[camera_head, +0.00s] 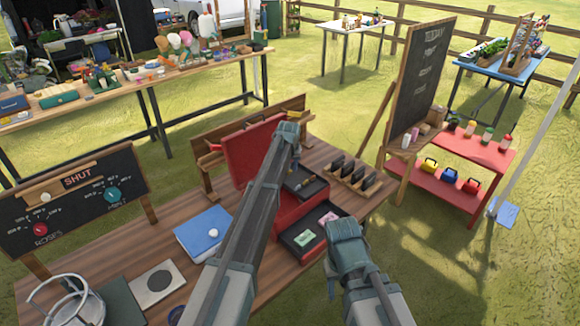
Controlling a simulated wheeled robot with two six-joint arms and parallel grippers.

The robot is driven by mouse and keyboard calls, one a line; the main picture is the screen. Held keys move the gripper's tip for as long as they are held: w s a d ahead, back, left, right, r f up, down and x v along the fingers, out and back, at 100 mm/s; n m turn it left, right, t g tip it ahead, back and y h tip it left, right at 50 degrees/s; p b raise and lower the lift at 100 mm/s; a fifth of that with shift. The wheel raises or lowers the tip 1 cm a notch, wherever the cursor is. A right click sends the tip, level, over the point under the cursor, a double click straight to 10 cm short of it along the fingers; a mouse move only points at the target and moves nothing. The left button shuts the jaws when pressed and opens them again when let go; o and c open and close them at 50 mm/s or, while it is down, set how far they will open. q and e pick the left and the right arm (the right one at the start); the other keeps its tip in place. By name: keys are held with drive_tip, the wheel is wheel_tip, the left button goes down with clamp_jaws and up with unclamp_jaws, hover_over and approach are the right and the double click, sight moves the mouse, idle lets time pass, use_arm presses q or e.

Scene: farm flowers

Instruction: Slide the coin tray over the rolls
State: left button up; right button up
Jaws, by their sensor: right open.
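A red cash box (292,212) stands open on the wooden table, its red lid (250,148) tilted up at the back. A dark tray (312,190), seemingly the coin tray, sits at its rear with small pale and yellowish items. A dark front section (300,242) holds a green note (304,238) and a pink note (328,218). I cannot make out the rolls. My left gripper (288,130) is by the lid's top right edge; its jaws are unclear, and its arm hides part of the box. My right gripper (346,230) is open and appears empty at the box's front right corner.
A wooden rack with dark upright pieces (354,174) stands right of the box. A blue book (203,233) lies to the left. A tall chalkboard (418,75) rises behind the rack.

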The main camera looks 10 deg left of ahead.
use_arm(q)
drive_tip(key=p+v, duration=1.1)
drive_tip(key=v, duration=0.2)
drive_tip(key=shift+w, duration=0.15)
drive_tip(key=s+d+f+m+g+b, duration=0.1)
drive_tip(key=s+d+f, duration=0.1)
drive_tip(key=s, duration=1.2)
drive_tip(key=s+d+f+m+g+b, duration=0.2)
drive_tip(key=s+d, duration=0.1)
drive_tip(key=s, duration=1.1)
drive_tip(key=s+d+f+m+g+b, duration=0.2)
drive_tip(key=s+d+f, duration=0.1)
drive_tip(key=s, duration=1.1)
drive_tip(key=shift+s+y, duration=0.15)
drive_tip(key=shift+y, duration=0.25)
drive_tip(key=shift+f, duration=0.1)
